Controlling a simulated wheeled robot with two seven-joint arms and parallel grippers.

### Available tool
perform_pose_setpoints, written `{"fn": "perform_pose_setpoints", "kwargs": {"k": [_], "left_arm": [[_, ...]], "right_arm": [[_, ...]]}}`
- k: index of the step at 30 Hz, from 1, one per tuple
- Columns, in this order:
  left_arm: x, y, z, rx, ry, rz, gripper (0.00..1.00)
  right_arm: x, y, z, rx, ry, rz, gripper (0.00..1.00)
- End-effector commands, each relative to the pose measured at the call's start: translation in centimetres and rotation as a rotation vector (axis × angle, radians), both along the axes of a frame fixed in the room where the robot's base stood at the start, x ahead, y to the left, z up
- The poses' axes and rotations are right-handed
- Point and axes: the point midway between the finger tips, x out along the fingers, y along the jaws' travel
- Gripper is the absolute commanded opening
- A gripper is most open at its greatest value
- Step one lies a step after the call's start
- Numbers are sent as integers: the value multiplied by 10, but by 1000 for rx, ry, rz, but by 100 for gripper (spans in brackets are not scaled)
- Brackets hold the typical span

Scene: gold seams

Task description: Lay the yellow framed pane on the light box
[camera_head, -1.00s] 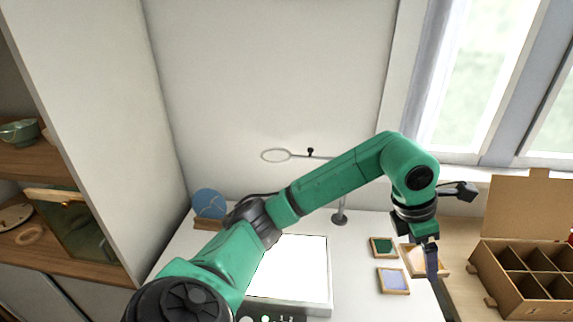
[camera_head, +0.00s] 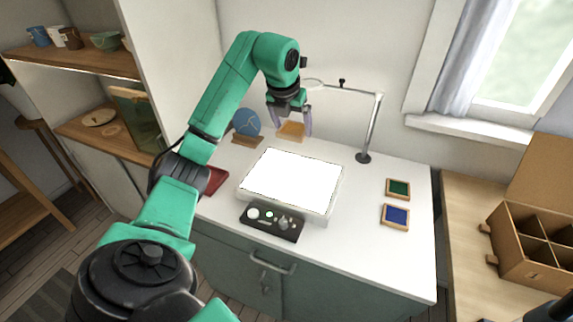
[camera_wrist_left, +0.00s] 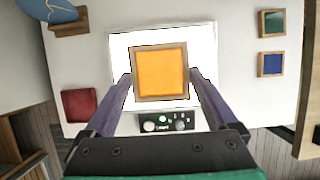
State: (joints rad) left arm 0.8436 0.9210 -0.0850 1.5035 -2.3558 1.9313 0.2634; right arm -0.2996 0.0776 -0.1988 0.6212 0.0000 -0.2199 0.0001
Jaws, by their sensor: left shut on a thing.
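My left gripper (camera_head: 290,122) is shut on the yellow framed pane (camera_head: 291,131), an amber square in a wooden frame. It holds the pane above the table, toward the back edge of the light box in the head view. The light box (camera_head: 290,181) is a bright white panel lying on the white table. In the left wrist view the pane (camera_wrist_left: 161,71) sits between the fingertips, in front of the lit panel (camera_wrist_left: 121,45) and hiding its middle. My right gripper is not in view.
Green (camera_head: 398,188) and blue (camera_head: 396,216) framed panes lie on the table's right. A lamp stand (camera_head: 364,157) rises behind the box. A control panel (camera_head: 271,222) is at its front, a blue disc (camera_head: 246,122) at back left, a red pane (camera_head: 214,180) at left.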

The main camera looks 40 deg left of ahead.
Motion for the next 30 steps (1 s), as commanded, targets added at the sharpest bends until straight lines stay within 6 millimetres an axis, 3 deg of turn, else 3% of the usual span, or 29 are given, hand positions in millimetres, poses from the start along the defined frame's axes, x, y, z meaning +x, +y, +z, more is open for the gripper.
{"fn": "perform_pose_setpoints", "kwargs": {"k": [1, 3, 10, 19, 29, 30], "left_arm": [[-1, -1, -22, -1, 8, -1, 32], [-1, -1, -45, -3, 9, -3, 32], [-1, -1, -108, -4, 4, -3, 32], [-1, -1, -155, -3, 1, -4, 32], [0, -1, -162, 1, -1, -4, 32], [0, -1, -161, 0, -1, -4, 100]], "right_arm": [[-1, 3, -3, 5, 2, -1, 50], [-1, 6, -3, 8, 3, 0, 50], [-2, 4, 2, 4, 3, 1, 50], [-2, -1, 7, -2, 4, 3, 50], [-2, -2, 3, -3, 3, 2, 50], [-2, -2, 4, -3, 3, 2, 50]]}}
